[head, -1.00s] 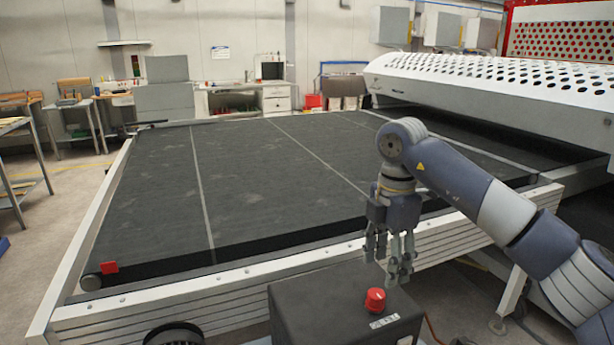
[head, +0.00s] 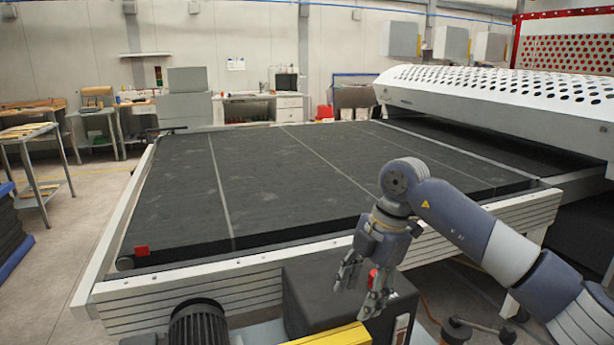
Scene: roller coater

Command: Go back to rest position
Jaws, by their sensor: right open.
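My right gripper (head: 362,290) is open and empty in the head view. It points down and to the left, over the dark control box (head: 311,285) at the front of the conveyor. A red knob (head: 373,277) on the box shows behind the fingers and is partly hidden by them. I cannot tell whether the fingers touch the box or the knob. My left gripper is not in view.
The wide black conveyor bed (head: 270,180) with its pale metal frame (head: 210,281) fills the middle. The white perforated hood (head: 500,95) stands at the right. A motor (head: 198,325) and a yellow bar (head: 330,336) sit at the front edge. A table (head: 35,135) stands at the left.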

